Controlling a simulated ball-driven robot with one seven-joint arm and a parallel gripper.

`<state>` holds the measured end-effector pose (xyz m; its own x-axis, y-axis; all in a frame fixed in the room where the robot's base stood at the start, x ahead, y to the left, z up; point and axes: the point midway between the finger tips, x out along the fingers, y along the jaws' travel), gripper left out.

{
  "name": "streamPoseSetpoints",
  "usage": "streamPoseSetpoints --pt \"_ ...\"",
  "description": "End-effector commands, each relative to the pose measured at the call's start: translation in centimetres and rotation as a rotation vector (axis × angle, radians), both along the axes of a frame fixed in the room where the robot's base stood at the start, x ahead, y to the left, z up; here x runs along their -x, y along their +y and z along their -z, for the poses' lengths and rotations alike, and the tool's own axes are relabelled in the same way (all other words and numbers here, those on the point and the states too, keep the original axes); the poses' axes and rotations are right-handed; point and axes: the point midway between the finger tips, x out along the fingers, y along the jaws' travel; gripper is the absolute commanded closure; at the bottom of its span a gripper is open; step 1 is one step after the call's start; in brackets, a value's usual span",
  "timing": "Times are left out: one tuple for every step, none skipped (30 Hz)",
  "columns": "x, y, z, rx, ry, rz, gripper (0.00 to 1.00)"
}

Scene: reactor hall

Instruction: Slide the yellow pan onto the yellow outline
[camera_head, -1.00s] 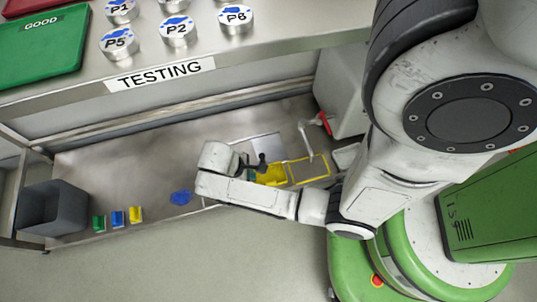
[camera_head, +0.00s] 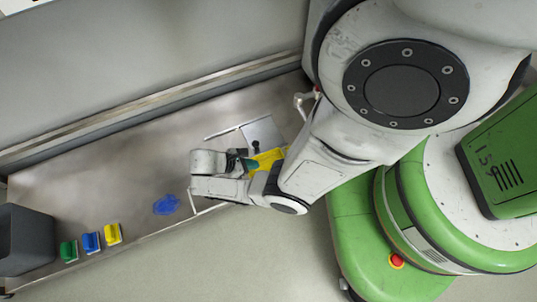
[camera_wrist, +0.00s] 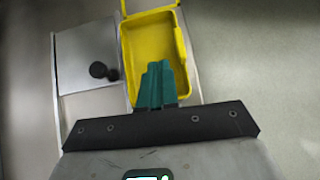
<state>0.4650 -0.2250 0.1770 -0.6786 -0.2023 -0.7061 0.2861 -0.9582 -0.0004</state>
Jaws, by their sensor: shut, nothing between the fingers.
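The yellow pan (camera_head: 268,159) lies on the steel bench, partly covered by my arm in the head view. In the wrist view the pan (camera_wrist: 148,42) is a shallow open tray with raised walls. My gripper (camera_head: 250,163) is at the pan's left end in the head view. In the wrist view the teal fingertips (camera_wrist: 158,68) are shut together, with nothing between them, and overlap the pan's near part. Whether they touch its floor or wall I cannot tell.
A grey plate (camera_head: 262,133) with a black knob (camera_wrist: 98,70) lies beside the pan. A blue patch (camera_head: 166,205), yellow (camera_head: 113,233), blue (camera_head: 91,242) and green (camera_head: 69,250) blocks and a dark bin (camera_head: 25,240) are to the left. The bench between is clear.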

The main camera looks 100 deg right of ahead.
Motion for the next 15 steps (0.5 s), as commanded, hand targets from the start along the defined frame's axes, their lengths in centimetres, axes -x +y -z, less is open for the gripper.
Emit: streamPoseSetpoints --pt "0.4 -0.1 0.6 -0.001 0.001 0.001 1.0" --pt "0.6 -0.1 0.9 -0.001 0.001 0.003 1.0" --pt "1.0 -0.2 1.3 -0.001 0.0 0.003 1.0" --pt "1.3 -0.3 1.7 -0.001 0.0 0.004 1.0" --pt "1.7 -0.4 2.1 -0.001 0.001 0.004 1.0" --pt "2.2 -0.5 2.7 -0.001 0.001 0.006 1.0" --pt "2.6 -0.7 3.1 0.0 0.001 0.005 1.0" --pt "3.1 -0.8 3.6 -0.002 0.002 0.005 1.0" --pt "3.6 -0.9 4.2 -0.002 0.002 0.006 1.0" --pt "4.0 -1.1 4.6 -0.001 0.0 0.006 1.0" --pt "4.4 -1.2 5.0 0.0 0.0 0.006 1.0" --pt "4.9 -1.3 5.6 -0.001 0.001 0.006 1.0" --pt "5.3 -1.4 6.0 -0.001 0.0 0.006 1.0" --pt "5.7 -1.6 6.4 -0.001 0.0 0.006 1.0" --pt "6.2 -1.7 6.9 -0.001 0.0 0.005 1.0"
